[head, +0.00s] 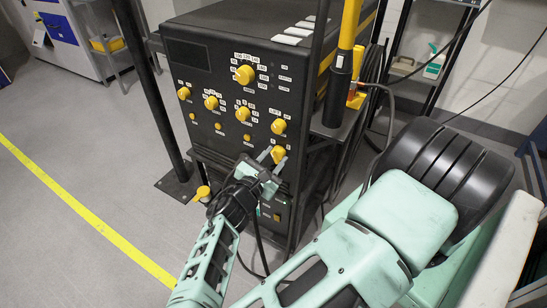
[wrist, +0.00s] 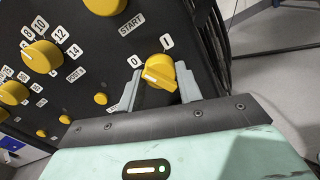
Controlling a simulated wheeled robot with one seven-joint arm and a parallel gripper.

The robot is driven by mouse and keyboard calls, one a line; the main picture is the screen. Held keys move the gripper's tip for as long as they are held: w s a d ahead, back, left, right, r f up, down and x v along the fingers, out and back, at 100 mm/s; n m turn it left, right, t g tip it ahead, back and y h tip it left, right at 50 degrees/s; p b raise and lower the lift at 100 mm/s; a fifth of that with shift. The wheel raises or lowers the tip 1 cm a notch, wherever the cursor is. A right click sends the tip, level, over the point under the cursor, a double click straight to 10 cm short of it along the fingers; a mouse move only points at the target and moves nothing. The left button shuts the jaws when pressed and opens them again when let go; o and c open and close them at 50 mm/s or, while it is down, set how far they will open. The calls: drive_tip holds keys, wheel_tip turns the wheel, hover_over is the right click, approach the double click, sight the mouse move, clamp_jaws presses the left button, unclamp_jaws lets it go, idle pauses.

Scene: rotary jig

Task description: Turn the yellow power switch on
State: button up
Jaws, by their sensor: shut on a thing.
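The yellow power switch (wrist: 160,70) is a round knob with a raised grip bar on the black panel. A "0" label is at its upper left and a "1" label above it in the wrist view. It also shows at the panel's lower right in the head view (head: 278,153). My gripper (wrist: 160,90) has one grey finger on each side of the knob and is shut on it; in the head view it reaches up to the panel (head: 272,158).
A larger yellow knob marked START (wrist: 104,4) sits just above the switch. Other yellow knobs (head: 244,75) and small yellow buttons cover the black cabinet front (head: 205,92). A dark upright post (head: 136,60) stands left. A black-and-yellow pole (head: 345,60) stands right.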

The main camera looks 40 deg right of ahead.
drive_tip(key=m, duration=0.3)
drive_tip(key=shift+m, duration=0.4)
drive_tip(key=m, duration=0.3)
drive_tip(key=shift+f+m, duration=0.1)
drive_tip(key=shift+m, duration=0.2)
drive_tip(key=m+b, duration=0.1)
drive_tip(key=m, duration=0.2)
drive_tip(key=shift+m, duration=0.3)
drive_tip(key=shift+m+b, duration=0.35)
drive_tip(key=shift+m, duration=1.25)
drive_tip(key=o, duration=1)
